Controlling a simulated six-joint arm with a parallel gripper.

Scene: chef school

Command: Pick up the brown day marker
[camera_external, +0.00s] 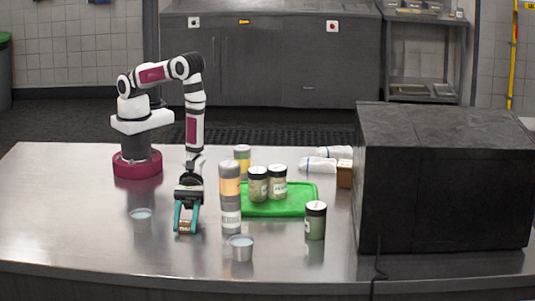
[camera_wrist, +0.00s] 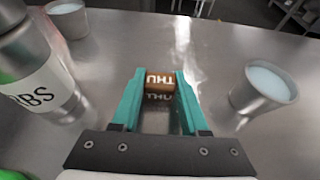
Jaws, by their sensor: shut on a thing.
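I cannot tell whether the marker touches the table.
A metal cup (camera_external: 141,217) stands left of my gripper and another cup (camera_external: 241,247) to its right. A tall shaker (camera_external: 230,197) stands close on the right. Spice jars (camera_external: 258,184) stand on a green tray (camera_external: 300,205). A black box (camera_external: 440,180) fills the right side.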

